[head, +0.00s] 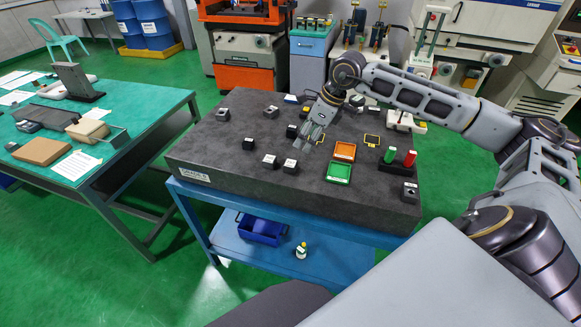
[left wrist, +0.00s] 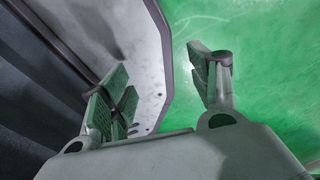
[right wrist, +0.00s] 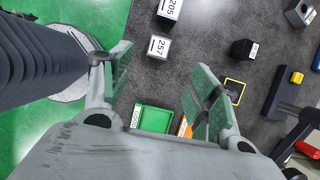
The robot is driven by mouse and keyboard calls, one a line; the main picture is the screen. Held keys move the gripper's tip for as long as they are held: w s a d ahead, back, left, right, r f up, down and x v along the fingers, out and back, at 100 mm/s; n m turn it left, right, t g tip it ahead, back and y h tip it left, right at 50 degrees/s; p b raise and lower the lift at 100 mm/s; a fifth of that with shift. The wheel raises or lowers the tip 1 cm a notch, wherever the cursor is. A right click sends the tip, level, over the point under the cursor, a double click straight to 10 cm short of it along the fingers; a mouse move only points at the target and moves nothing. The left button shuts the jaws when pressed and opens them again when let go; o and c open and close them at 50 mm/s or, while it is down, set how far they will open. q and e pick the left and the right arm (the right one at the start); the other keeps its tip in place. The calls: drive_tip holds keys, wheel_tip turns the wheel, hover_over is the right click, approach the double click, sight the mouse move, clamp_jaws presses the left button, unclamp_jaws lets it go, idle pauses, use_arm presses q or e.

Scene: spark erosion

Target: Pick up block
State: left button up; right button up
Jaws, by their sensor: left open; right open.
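Several small blocks stand on the dark granite plate (head: 235,170). Two pale-topped blocks sit near its front, one (head: 269,160) left of the other (head: 290,166). The right wrist view shows a block marked 257 (right wrist: 158,47), a block marked 205 (right wrist: 168,8) and a black block (right wrist: 242,50). My right gripper (head: 311,138) is above the plate, open and empty; in its wrist view (right wrist: 163,68) block 257 shows between and beyond the fingers, apart from them. My left gripper (left wrist: 158,68) is open and empty, with green floor behind it. The head view does not show it.
An orange tray (head: 345,151) and a green tray (head: 339,172) lie right of my right gripper. A black stand with a green cylinder (head: 390,155) and a red cylinder (head: 409,158) is further right. A cluttered green-topped table (head: 150,100) stands at left.

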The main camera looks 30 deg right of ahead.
drive_tip(key=b, duration=0.1)
approach(290, 166)
drive_tip(key=w+f, duration=0.2)
drive_tip(key=shift+d+f, duration=0.15)
drive_tip(key=shift+f, duration=0.2)
drive_tip(key=shift+w+f+b, duration=0.15)
drive_tip(key=shift+f+b, duration=0.15)
drive_tip(key=shift+f, duration=0.1)
use_arm(q)
drive_tip(key=a, duration=0.1)
drive_tip(key=a+f, duration=0.1)
drive_tip(key=w+a, duration=0.1)
drive_tip(key=shift+f, duration=0.3)
drive_tip(key=shift+d, duration=0.1)
use_arm(e)
drive_tip(key=shift+f, duration=0.1)
